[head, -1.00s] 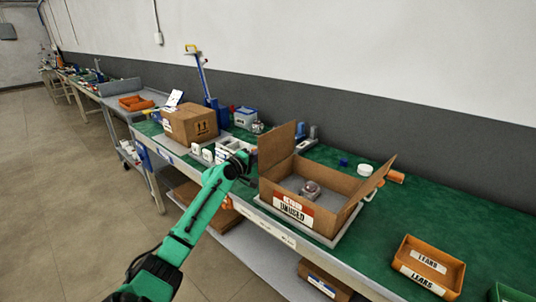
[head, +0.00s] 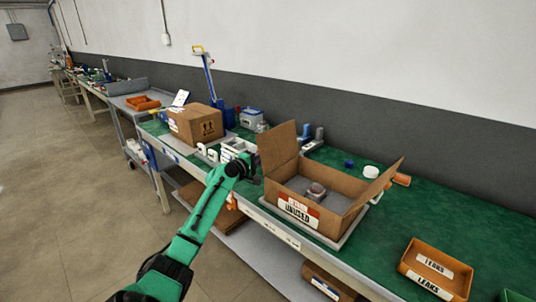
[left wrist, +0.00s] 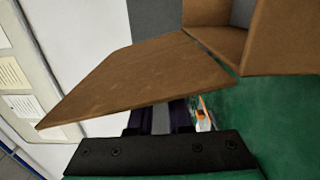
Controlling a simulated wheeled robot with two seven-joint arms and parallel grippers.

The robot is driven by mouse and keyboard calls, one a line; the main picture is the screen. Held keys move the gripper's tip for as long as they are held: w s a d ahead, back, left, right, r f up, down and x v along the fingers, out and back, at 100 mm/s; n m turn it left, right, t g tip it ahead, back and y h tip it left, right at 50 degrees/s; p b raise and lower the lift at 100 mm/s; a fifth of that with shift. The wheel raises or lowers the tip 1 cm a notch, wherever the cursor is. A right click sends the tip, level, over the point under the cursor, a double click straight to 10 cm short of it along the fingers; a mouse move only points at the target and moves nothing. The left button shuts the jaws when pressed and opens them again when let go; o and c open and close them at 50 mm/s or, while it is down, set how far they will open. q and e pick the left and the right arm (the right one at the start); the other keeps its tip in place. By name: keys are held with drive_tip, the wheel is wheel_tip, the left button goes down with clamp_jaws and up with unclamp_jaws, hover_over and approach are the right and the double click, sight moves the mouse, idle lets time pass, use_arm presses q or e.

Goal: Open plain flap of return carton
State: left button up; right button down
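The return carton (head: 300,213), brown with an "UNUSED" label, stands open-topped on the green bench. Its left flap (head: 277,146) stands up; its right flap (head: 388,180) leans outward. A small pump-like object (head: 315,191) lies inside. My left gripper (head: 247,160) is just left of the carton, close to the left flap. In the left wrist view a plain brown flap (left wrist: 130,80) crosses in front of my left gripper (left wrist: 160,118). Its dark fingers stand apart with a gap between them; their tips are hidden behind the flap. My right gripper is not in view.
A closed carton (head: 196,124) and white containers (head: 236,148) stand left of the return carton. An orange "LEAKS" bin (head: 435,268) and a white round item (head: 371,171) are to the right. Green bench top is bare behind the bin.

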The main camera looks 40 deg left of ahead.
use_arm(q)
drive_tip(key=shift+o, duration=1)
drive_tip(key=s+b, duration=0.1)
drive_tip(key=s, duration=1.3)
drive_tip(key=shift+s+d+b, duration=0.15)
drive_tip(key=shift+s+b, duration=0.15)
